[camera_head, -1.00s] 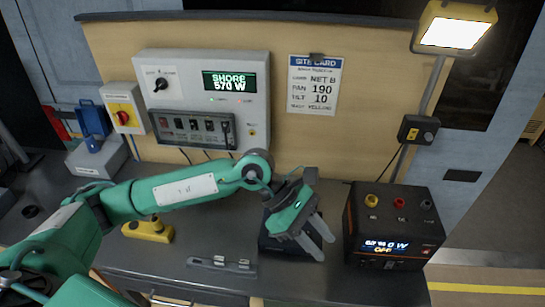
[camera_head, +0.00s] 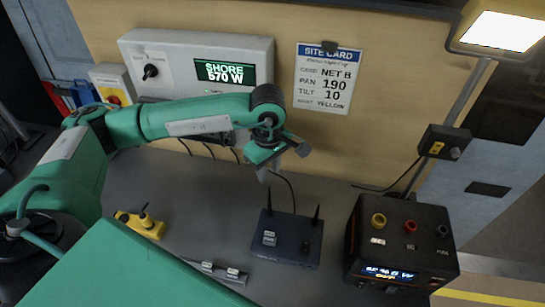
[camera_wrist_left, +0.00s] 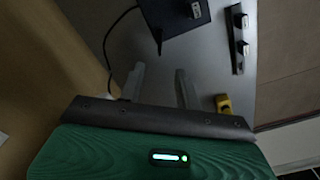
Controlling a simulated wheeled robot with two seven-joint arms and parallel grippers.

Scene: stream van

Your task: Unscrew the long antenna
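A dark router box (camera_head: 285,243) sits on the grey bench with two thin black antennas. The left antenna (camera_head: 268,201) rises from its back left corner, and the right antenna (camera_head: 316,215) from its back right. The left one looks slightly longer, but I cannot be sure. In the left wrist view, the router (camera_wrist_left: 172,14) is at the top, with the left antenna (camera_wrist_left: 157,38) pointing down from it. My left gripper (camera_head: 284,166) is above and behind the router, apart from the antennas. In the left wrist view its fingers (camera_wrist_left: 160,85) are spread with nothing between them. My right gripper is not seen.
A black power box (camera_head: 402,240) stands right of the router. A yellow block (camera_head: 140,224) with black pieces on top lies left. A metal rail (camera_head: 218,272) lies in front. A lamp post (camera_head: 452,120) stands at right. A cable runs behind the router.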

